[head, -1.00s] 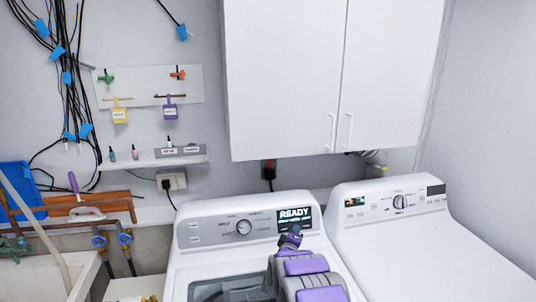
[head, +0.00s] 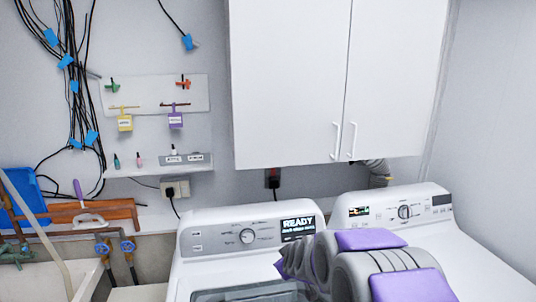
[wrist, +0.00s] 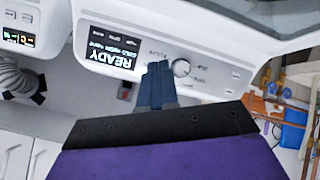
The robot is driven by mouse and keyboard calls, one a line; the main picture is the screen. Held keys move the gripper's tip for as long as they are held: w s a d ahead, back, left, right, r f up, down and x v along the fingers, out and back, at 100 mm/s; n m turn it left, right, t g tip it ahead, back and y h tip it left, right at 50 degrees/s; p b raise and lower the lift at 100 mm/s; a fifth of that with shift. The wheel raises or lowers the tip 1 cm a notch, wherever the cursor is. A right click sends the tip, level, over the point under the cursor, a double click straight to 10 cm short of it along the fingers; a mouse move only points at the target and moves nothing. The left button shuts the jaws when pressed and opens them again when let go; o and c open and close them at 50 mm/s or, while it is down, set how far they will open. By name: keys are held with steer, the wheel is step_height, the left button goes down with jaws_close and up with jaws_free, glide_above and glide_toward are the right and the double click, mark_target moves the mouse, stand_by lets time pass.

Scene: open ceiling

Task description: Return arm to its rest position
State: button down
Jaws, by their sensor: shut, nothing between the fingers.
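My gripper (wrist: 158,85) shows in the wrist view as two dark blue fingers held together, with nothing between them. Behind it is the wide black and purple part of my arm. The wrist view is upside down, and the fingers appear in front of the washer's control panel (wrist: 125,52); I cannot tell the gap. In the head view my grey and purple arm is folded at the lower right, in front of the washer (head: 250,232) and dryer (head: 385,212). My fingertips cannot be made out there.
A white wall cabinet (head: 290,80) hangs above the machines. A small shelf (head: 150,165) and hook board (head: 150,95) with yellow and purple tags are on the wall. At left are hanging black cables (head: 75,100), a sink (head: 50,270) and pipes.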

steer(key=s+d+r+m+g, duration=0.1)
steer(key=s+d+m+g, duration=0.1)
steer(key=s, duration=1.4)
steer(key=s+d+m+g+h, duration=0.1)
steer(key=s+d+m+g, duration=0.2)
steer(key=s, duration=1.2)
steer(key=s+d+r+m+g, duration=0.1)
steer(key=s+g, duration=0.5)
steer(key=s, duration=1)
steer(key=shift+s+d+r+m+b, duration=0.35)
steer(key=shift+d+m, duration=0.45)
steer(key=shift+d, duration=0.35)
steer(key=shift+w, duration=0.1)
